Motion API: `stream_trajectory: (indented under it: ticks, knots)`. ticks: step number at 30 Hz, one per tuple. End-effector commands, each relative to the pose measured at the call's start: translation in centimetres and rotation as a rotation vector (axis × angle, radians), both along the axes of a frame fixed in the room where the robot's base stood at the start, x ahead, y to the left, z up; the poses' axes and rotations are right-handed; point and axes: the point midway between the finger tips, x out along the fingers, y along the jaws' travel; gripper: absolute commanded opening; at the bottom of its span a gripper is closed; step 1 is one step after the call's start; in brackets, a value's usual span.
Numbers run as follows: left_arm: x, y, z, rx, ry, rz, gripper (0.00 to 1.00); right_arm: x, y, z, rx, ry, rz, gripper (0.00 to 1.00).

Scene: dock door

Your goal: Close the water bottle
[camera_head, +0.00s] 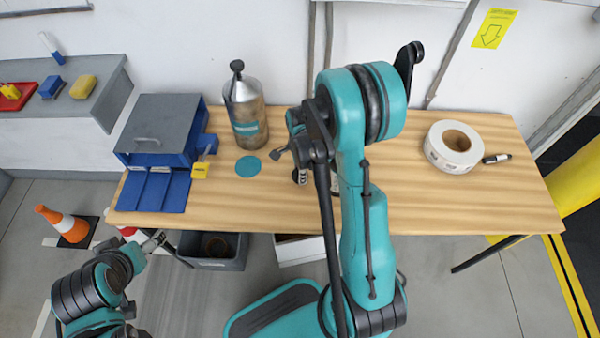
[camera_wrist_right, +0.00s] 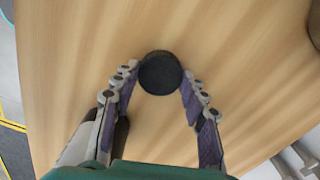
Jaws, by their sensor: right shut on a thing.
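A silver metal bottle (camera_head: 246,112) with a teal band stands upright near the back of the wooden table, with a dark knob on top. My right gripper (camera_head: 300,176) is mostly hidden behind my right arm, low over the table to the right of the bottle and apart from it. In the right wrist view my right gripper (camera_wrist_right: 160,88) is shut on a round black cap-like piece (camera_wrist_right: 160,73). Whether anything lies under this piece is hidden. My left gripper (camera_head: 153,241) is off the table's front left edge, away from the bottle; its fingers are too small to judge.
A teal disc (camera_head: 248,166) lies on the table before the bottle. A blue-and-grey box (camera_head: 155,135) stands at left. A white tape roll (camera_head: 453,147) and a marker (camera_head: 497,158) lie at right. The right table front is clear.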

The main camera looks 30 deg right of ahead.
Motion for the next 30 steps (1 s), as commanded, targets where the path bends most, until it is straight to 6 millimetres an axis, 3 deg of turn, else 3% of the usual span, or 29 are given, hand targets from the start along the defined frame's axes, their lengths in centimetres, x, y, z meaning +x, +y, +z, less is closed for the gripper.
stream_trajectory:
  ticks: [5, 15, 21, 30]
  knots:
    - [0.0, 0.0, 1.2, 0.000, 0.000, 0.000, 0.81, 0.0, 0.0, 2.3, 0.000, 0.000, 0.000, 0.30]
    - [0.0, 0.0, 3.9, 0.000, 0.000, 0.000, 0.81, 0.0, 0.0, 8.8, 0.000, 0.000, 0.000, 0.30]
    - [0.0, 0.0, 4.3, 0.000, 0.000, 0.000, 0.81, 0.0, 0.0, 10.0, 0.000, 0.000, 0.000, 0.30]
    - [0.0, 0.0, 4.2, 0.000, 0.000, 0.000, 0.81, 0.0, 0.0, 9.9, 0.000, 0.000, 0.000, 0.30]
